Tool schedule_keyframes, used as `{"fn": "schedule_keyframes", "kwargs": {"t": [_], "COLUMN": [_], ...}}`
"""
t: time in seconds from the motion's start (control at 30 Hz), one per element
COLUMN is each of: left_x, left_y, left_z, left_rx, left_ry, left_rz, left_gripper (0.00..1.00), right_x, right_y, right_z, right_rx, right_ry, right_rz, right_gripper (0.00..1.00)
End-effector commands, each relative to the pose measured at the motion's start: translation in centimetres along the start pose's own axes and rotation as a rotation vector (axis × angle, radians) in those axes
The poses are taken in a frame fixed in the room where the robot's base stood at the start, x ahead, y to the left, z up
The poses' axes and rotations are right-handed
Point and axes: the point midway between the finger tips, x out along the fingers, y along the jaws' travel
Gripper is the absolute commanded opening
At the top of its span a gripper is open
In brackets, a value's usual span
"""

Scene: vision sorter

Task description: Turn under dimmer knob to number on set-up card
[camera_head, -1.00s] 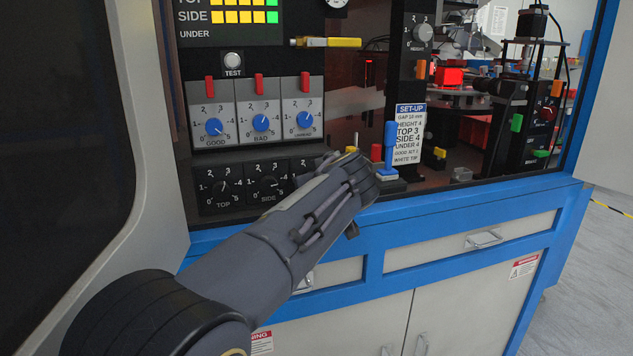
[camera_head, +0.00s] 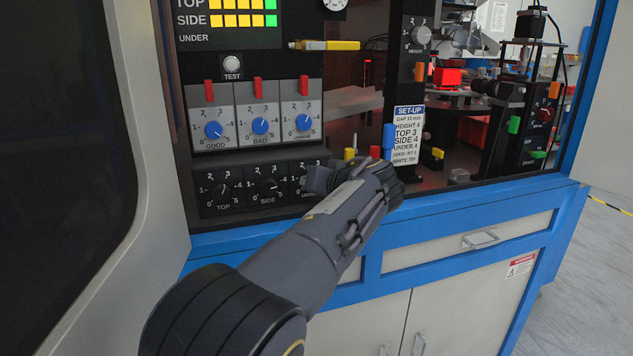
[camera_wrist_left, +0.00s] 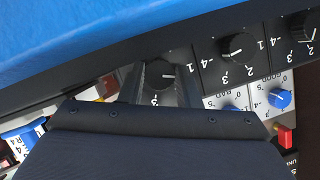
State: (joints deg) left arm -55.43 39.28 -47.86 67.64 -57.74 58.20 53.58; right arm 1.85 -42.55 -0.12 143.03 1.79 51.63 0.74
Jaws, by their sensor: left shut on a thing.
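The UNDER dimmer knob is the rightmost of three black knobs on the lower panel. In the head view my left gripper (camera_head: 312,180) largely covers it. In the left wrist view the dark round UNDER knob (camera_wrist_left: 157,76) sits between the two fingers of the left gripper (camera_wrist_left: 160,84), which is shut on it. A pale mark shows on its face, with a "3" below it; the exact setting is unclear. The white set-up card (camera_head: 407,137) reads TOP 3, SIDE 4, UNDER 4. My right gripper is in neither view.
The SIDE knob (camera_head: 268,187) and TOP knob (camera_head: 222,191) are to the left. Blue GOOD, BAD and third knobs (camera_head: 303,123) are above, with red levers. A blue lever (camera_head: 388,138) stands beside the card. The display (camera_head: 228,22) shows no lit squares in its UNDER row.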

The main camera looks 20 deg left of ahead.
Motion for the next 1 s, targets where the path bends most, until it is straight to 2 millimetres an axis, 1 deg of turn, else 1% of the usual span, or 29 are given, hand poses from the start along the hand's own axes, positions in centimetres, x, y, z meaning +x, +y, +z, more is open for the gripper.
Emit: {"fn": "schedule_keyframes", "kwargs": {"t": [0.23,0.63,0.67,0.8,1.0], "left_x": [-0.02,-0.03,-0.03,-0.02,-0.02], "left_y": [0.03,0.04,0.03,0.03,0.04], "left_z": [-0.09,-0.11,-0.11,-0.08,-0.05], "left_rx": [0.048,0.053,0.052,0.052,0.052], "left_ry": [0.002,0.003,0.003,0.003,0.002], "left_rz": [-0.020,-0.021,-0.021,-0.021,-0.021], "left_gripper": [0.07,0.07,0.34,0.52,0.52], "right_x": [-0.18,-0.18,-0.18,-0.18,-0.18], "right_y": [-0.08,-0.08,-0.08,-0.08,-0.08], "right_z": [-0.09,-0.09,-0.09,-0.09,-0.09], "right_rx": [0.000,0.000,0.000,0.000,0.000], "right_ry": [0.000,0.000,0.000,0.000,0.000], "right_rz": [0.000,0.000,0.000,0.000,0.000], "right_gripper": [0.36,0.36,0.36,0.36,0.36]}}
